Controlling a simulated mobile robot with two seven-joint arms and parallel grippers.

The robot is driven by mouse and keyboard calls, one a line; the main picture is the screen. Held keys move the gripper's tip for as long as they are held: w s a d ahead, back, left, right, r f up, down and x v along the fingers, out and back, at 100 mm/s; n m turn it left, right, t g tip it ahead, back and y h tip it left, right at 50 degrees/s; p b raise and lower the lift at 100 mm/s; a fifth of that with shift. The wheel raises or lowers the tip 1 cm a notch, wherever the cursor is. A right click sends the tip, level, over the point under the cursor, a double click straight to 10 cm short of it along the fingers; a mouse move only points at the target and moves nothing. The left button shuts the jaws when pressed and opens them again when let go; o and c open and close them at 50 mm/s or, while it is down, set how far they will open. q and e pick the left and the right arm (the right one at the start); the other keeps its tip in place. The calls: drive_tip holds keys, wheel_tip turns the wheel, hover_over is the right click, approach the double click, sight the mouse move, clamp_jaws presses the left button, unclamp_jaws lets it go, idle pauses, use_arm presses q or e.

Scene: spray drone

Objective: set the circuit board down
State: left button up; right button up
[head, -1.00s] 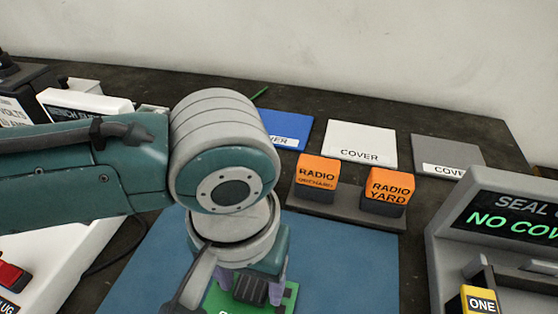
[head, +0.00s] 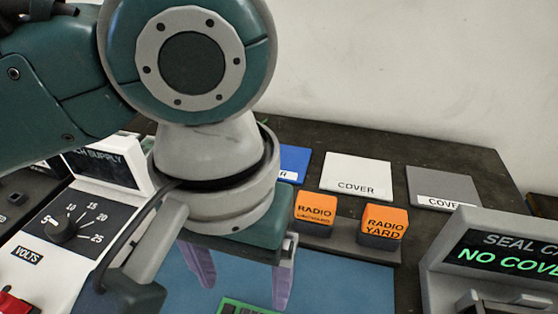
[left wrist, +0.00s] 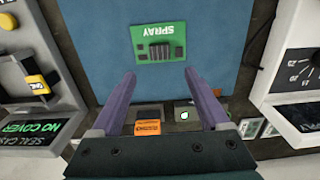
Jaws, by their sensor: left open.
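The green circuit board (left wrist: 158,42), marked SPRAY and carrying a dark finned block, lies on the blue mat (left wrist: 205,30) in the left wrist view. In the head view only its edge (head: 240,306) shows at the bottom. My left gripper (head: 243,285) is open, with its purple fingers spread and nothing between them. In the left wrist view its fingertips (left wrist: 159,75) point toward the board and stand apart from it. My right gripper is not in view.
Two orange radio blocks (head: 383,222) stand on a grey holder behind the mat. Blue, white (head: 357,176) and grey cover plates lie further back. A bench supply (head: 75,225) stands at left, a seal unit reading NO COVER (head: 500,250) at right.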

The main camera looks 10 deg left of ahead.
use_arm(q)
drive_tip(key=s+d+m+t+h, duration=0.1)
drive_tip(key=s+d+m+h, duration=0.1)
drive_tip(key=s+d+h, duration=0.15)
drive_tip(key=s+a+t+y, duration=0.1)
drive_tip(key=s+a, duration=0.1)
drive_tip(key=a, duration=0.5)
drive_tip(key=s+a+t+y, duration=0.1)
drive_tip(key=s+a+y, duration=0.1)
drive_tip(key=a, duration=0.5)
drive_tip(key=shift+s+t, duration=0.3)
drive_tip(key=shift+s, duration=0.55)
drive_tip(key=shift+f, duration=0.1)
